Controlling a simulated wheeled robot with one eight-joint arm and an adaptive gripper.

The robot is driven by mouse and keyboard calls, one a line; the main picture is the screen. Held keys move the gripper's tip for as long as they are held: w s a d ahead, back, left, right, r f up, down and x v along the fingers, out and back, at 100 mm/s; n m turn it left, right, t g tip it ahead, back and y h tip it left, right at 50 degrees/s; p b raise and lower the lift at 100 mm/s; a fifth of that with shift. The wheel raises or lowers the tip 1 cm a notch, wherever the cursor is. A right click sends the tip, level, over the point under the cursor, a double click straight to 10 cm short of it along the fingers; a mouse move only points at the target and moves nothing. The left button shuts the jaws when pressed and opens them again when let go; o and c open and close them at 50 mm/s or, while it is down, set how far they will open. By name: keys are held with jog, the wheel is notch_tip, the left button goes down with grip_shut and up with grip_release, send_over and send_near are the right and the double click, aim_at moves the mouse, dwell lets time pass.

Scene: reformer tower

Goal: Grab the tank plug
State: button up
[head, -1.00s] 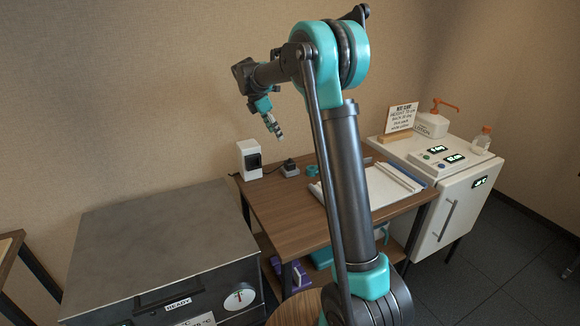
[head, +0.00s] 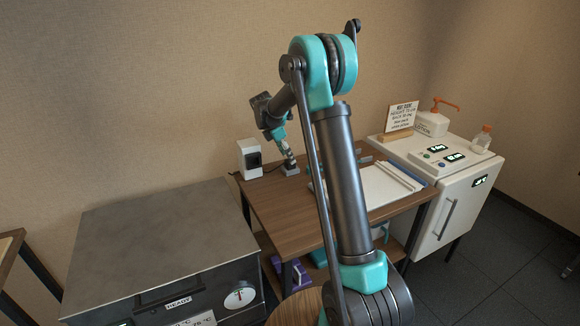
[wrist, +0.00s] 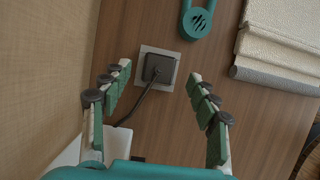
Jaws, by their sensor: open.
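The tank plug (wrist: 158,68) is a dark block with a black cord, seated on a square grey plate (wrist: 147,53) on the wooden table. In the head view the plug's grey base (head: 290,170) shows at the back of the table, partly hidden by my gripper. My gripper (head: 288,156) points down, just above it. In the wrist view my open gripper (wrist: 160,74) has one finger to each side of the plug, with clear gaps and nothing held. I cannot tell the exact height left between the fingertips and the plug.
A white device (head: 249,160) stands left of the plug, near the wall. A teal looped object (wrist: 197,22) and folded pale cloth (wrist: 280,45) lie nearby. A sign (head: 401,117) and pump bottle (head: 433,121) stand on the white cabinet (head: 455,200) at right.

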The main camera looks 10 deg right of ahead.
jog(key=x, duration=0.4)
jog(key=shift+w, duration=0.1)
jog(key=shift+r, duration=0.1)
jog(key=c, duration=1.3)
jog(key=shift+o, duration=0.2)
jog(key=shift+r, duration=0.1)
